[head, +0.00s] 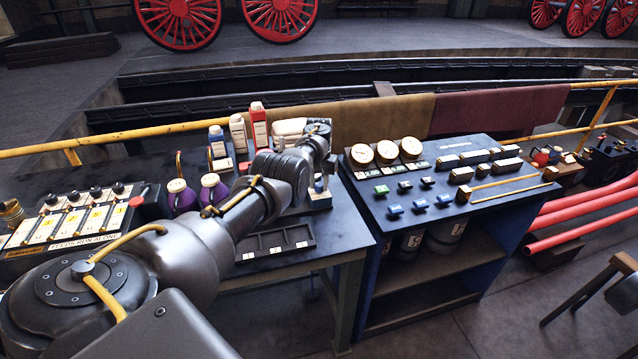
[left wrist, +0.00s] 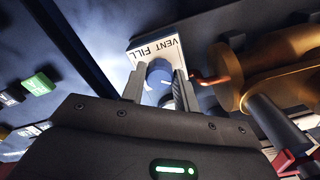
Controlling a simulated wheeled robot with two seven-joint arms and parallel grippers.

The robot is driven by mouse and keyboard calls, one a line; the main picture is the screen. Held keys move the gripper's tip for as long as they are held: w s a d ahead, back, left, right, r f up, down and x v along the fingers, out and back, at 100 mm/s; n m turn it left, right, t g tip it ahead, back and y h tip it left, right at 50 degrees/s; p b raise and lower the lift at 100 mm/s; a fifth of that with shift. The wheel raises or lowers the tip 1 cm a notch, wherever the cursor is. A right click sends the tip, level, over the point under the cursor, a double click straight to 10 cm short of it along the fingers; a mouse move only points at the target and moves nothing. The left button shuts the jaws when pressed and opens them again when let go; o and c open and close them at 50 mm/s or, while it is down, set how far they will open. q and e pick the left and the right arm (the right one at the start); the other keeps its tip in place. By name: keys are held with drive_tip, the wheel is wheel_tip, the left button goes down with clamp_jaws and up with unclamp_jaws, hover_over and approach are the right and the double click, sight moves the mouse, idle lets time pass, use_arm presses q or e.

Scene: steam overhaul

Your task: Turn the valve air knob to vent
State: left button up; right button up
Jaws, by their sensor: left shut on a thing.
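The valve air knob (left wrist: 159,72) is blue and sits between the two fingers of my left gripper (left wrist: 160,84) in the left wrist view. The gripper is shut on it. A white label plate (left wrist: 172,48) beside the knob reads VENT and FILL, upside down in this view. I cannot tell which word the knob points to. In the head view my left gripper (head: 320,183) is at the right end of the dark bench, and the knob is hidden there. My right gripper is not in view.
A brass cylinder with a copper pipe (left wrist: 237,78) stands close beside the gripper. A console with gauges (head: 387,151) and several switches is to the right. Bottles (head: 259,124) stand behind my arm. A compartment tray (head: 275,244) lies in front.

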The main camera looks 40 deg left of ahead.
sight(319, 184)
use_arm(q)
drive_tip(key=shift+n, duration=0.6)
drive_tip(key=o, duration=1)
drive_tip(key=shift+c, duration=0.2)
drive_tip(key=shift+r, duration=0.15)
wheel_tip(319, 184, up, 10)
drive_tip(key=p, duration=1)
drive_tip(key=shift+r+p, duration=0.25)
drive_tip(key=shift+p, duration=0.15)
